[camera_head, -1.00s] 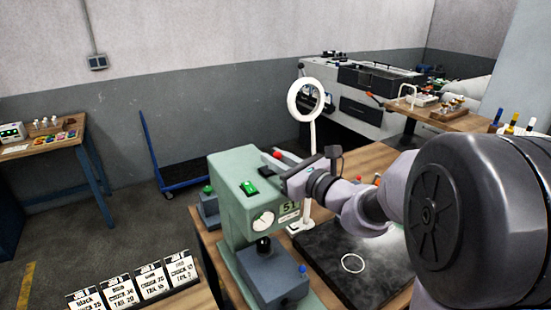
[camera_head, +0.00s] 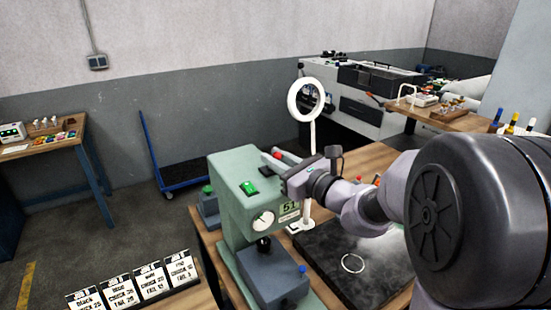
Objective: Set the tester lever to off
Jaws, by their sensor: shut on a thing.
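The tester (camera_head: 236,170) is a pale green upright machine with a green switch (camera_head: 249,187) on top, a round dial and a display reading 51. It stands on the wooden bench at the picture's middle. My gripper (camera_head: 284,182) is at the tester's upper right side, shut on what looks like its lever. A red tip (camera_head: 277,155) shows just behind the gripper; I cannot tell if it is part of the lever. The jaws and most of the lever are hidden by the gripper's own body, so the lever's exact angle cannot be read.
A white ring lamp (camera_head: 306,100) stands close behind my gripper. A dark slab (camera_head: 345,255) with a white ring lies right of the tester. A dark grey block (camera_head: 272,275) with a blue knob sits in front. Job cards (camera_head: 135,287) stand at the lower left.

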